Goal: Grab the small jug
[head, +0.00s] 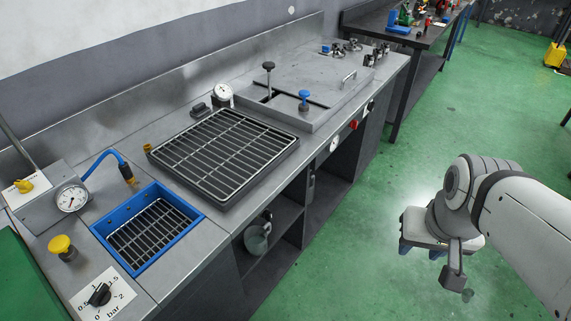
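A small grey jug (256,238) stands in an open shelf compartment under the metal workbench, in the lower middle of the head view. Its upper part and a dark handle or spout show near the compartment's edge. My gripper (460,291) hangs over the green floor at the right, well apart from the jug and the bench. Its fingers are small and partly hidden, so I cannot tell whether they are open or shut. I see nothing clearly held.
The steel workbench (177,210) carries a black grate (222,152), a blue-framed basin (187,201), gauges, knobs and a blue hose. A dark side table (420,38) with tools stands at the back. The green floor (400,150) between bench and arm is clear.

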